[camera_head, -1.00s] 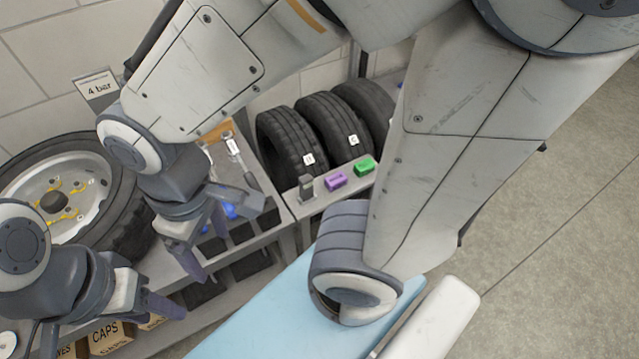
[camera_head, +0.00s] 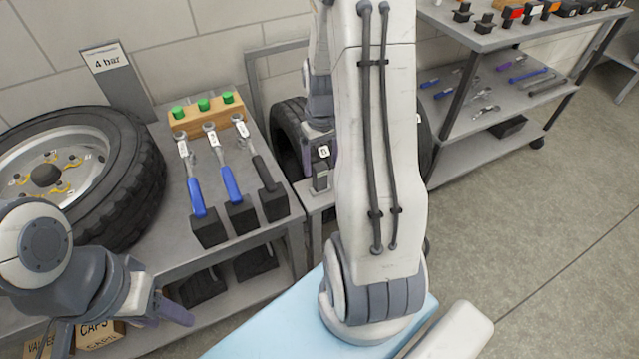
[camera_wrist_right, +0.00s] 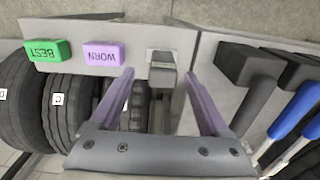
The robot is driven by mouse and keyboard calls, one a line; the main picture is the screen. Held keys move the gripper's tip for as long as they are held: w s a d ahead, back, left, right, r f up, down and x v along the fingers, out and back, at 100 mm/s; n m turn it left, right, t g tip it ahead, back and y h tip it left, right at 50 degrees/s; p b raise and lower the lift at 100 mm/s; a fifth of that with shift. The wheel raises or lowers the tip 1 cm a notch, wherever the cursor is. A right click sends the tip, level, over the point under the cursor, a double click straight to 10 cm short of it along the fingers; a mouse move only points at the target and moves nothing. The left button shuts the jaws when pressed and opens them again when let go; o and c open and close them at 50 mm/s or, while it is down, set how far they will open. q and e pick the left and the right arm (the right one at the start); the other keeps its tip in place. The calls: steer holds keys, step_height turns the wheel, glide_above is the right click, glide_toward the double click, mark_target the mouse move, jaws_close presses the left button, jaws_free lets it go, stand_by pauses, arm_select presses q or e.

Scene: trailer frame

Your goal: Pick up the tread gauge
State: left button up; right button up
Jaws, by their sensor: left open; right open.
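The tread gauge, a small grey upright block (camera_head: 320,176), stands on the low grey shelf in front of the tires. In the right wrist view the gauge (camera_wrist_right: 161,66) shows between my right fingertips, with a gap on each side. My right gripper (camera_head: 319,145) is open and points down at the gauge, partly hidden behind my right arm in the head view; it also shows in the wrist view (camera_wrist_right: 160,80). Contact with the gauge cannot be seen. My left gripper (camera_head: 166,308) is open and empty at the lower left.
A purple WORN block (camera_wrist_right: 103,53) and a green BEST block (camera_wrist_right: 47,51) sit beside the gauge. Several tires (camera_wrist_right: 70,100) stand behind. A tool rack (camera_head: 490,100) stands at right.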

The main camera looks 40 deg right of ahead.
mark_target(320, 180)
steer(key=f, duration=0.7)
steer(key=shift+a+b, duration=0.2)
steer(key=shift+b, duration=0.2)
steer(key=shift+w, duration=0.1)
steer(key=shift+r, duration=0.1)
jaws_close()
